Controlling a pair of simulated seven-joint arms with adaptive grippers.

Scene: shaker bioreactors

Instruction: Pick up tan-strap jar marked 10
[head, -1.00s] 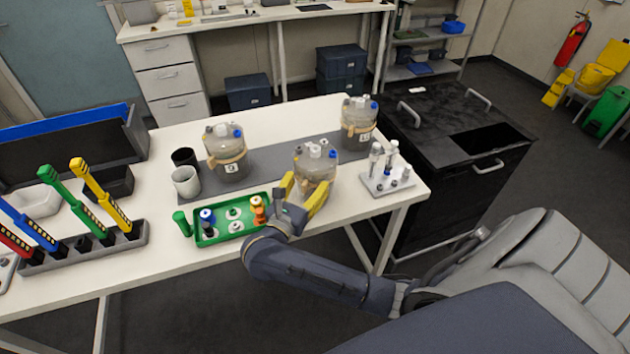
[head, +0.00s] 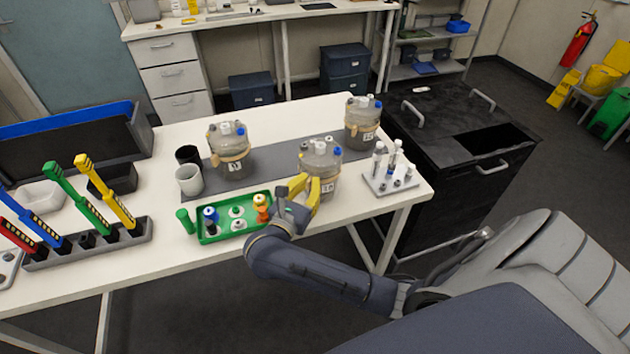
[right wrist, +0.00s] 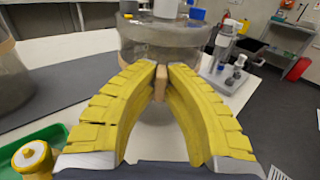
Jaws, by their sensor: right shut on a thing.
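The jar with a tan strap (head: 320,160) stands on the grey mat near the table's front right. Its label (head: 327,186) is small and seems to read 10. My right gripper (head: 306,179) is at the jar's front left side with its yellow fingers closed together. In the right wrist view the fingertips (right wrist: 161,72) pinch a tan tab (right wrist: 160,84) of the strap, and the grey jar body (right wrist: 160,45) is just beyond. The jar is upright and appears to rest on the mat. My left gripper is out of view.
Two similar tan-strap jars stand on the mat (head: 275,162), one at left (head: 229,152) and one at back right (head: 362,122). A green tray (head: 208,238) with bottles lies left of my gripper. A white vial rack (head: 378,187) stands close on the jar's right.

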